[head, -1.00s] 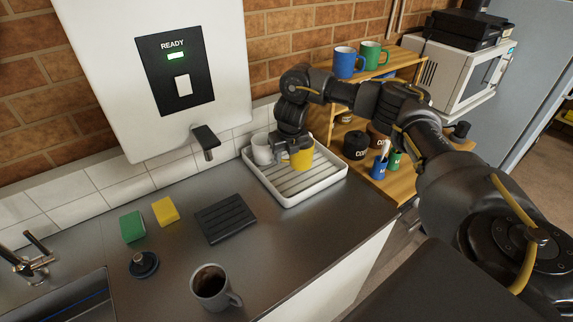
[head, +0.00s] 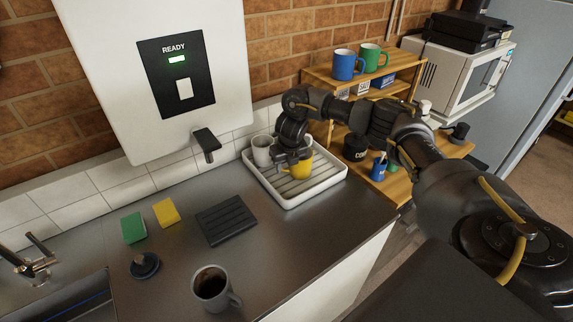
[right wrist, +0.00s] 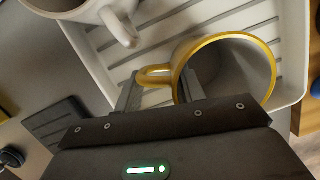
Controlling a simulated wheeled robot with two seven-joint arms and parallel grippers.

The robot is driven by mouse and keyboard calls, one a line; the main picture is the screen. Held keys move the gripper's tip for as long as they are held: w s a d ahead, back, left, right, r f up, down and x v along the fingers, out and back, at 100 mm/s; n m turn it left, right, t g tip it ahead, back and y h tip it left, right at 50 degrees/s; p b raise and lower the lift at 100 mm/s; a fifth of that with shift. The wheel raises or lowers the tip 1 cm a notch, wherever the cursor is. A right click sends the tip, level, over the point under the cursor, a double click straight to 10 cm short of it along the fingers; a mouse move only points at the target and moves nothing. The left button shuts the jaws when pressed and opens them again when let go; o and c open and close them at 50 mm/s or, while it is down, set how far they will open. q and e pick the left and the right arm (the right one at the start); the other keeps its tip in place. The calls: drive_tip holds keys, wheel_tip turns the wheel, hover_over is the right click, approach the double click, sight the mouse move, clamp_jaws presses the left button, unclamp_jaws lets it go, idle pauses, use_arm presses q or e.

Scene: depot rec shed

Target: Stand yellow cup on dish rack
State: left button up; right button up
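The yellow cup (head: 299,167) stands upright, as far as I can see, on the white dish rack (head: 291,202), to the right of a white mug. In the right wrist view the yellow cup (right wrist: 262,58) shows its grey inside and its handle towards the left. My right gripper (head: 291,158) is low over the rack at the cup. In the wrist view its fingers (right wrist: 160,88) are spread apart, one near the handle and one by the cup's near rim; I see no firm grip. The cup's base is partly hidden. My left gripper is not in view.
The white mug (head: 261,151) takes the rack's back left part. A dark ribbed mat (head: 226,220), sponges (head: 134,227), a black stopper (head: 144,264) and a grey mug (head: 209,288) are on the counter. A wooden shelf (head: 396,87) stands right of the rack.

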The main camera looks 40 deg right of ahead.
drive_tip(key=o, duration=0.4)
drive_tip(key=shift+r, duration=0.6)
drive_tip(key=p+v, duration=0.1)
drive_tip(key=v, duration=1)
drive_tip(key=shift+s, duration=0.15)
